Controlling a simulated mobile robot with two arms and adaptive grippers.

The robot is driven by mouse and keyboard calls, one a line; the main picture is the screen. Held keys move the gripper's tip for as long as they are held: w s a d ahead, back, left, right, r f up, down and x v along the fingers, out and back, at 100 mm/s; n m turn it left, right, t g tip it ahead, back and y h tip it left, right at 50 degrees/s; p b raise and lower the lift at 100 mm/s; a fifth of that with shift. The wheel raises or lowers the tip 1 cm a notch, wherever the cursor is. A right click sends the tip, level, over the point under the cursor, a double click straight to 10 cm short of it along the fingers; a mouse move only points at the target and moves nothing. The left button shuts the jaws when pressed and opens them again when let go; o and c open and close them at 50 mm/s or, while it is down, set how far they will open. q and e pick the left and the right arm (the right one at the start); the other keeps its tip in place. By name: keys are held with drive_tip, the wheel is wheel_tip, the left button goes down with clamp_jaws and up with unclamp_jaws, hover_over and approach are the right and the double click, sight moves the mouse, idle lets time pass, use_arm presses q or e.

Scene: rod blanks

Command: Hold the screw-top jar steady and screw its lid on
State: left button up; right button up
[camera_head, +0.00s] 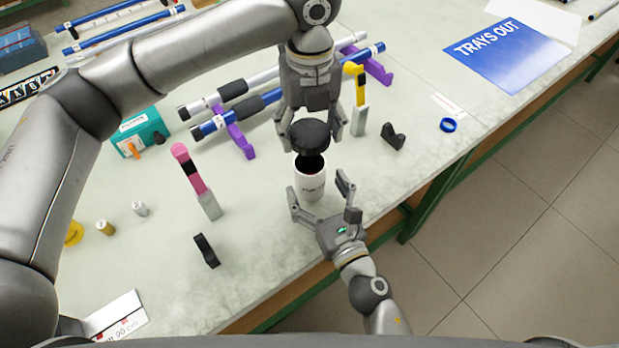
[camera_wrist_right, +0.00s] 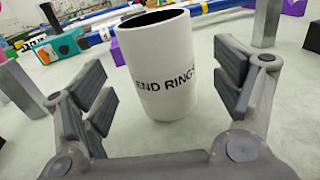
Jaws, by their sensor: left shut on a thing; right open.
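The screw-top jar (camera_head: 309,183) is a white cylinder with dark lettering, upright on the table with its dark mouth open. In the right wrist view the jar (camera_wrist_right: 160,70) reads "END RINGS". My left gripper (camera_head: 310,137) is shut on the black lid (camera_head: 311,134) and holds it above the jar's mouth, apart from it. My right gripper (camera_head: 322,200) is open low at the jar's near side. In the right wrist view its fingers (camera_wrist_right: 168,100) stand on both sides of the jar, with gaps.
A pink-and-black handled tool (camera_head: 190,172) stands left of the jar, and a yellow one (camera_head: 357,95) behind it. Rods lie on purple supports (camera_head: 238,135). Small black blocks (camera_head: 207,250) (camera_head: 393,137) and a blue ring (camera_head: 447,125) lie near. The table's front edge is close.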

sight(310, 177)
drive_tip(key=shift+x, duration=1.75)
drive_tip(key=c, duration=1.5)
use_arm(q)
drive_tip(key=shift+f, duration=2.5)
use_arm(e)
drive_tip(key=shift+c, duration=0.2)
use_arm(q)
drive_tip(key=shift+f, duration=0.1)
drive_tip(key=shift+f, duration=0.8)
drive_tip(key=shift+f, duration=0.55)
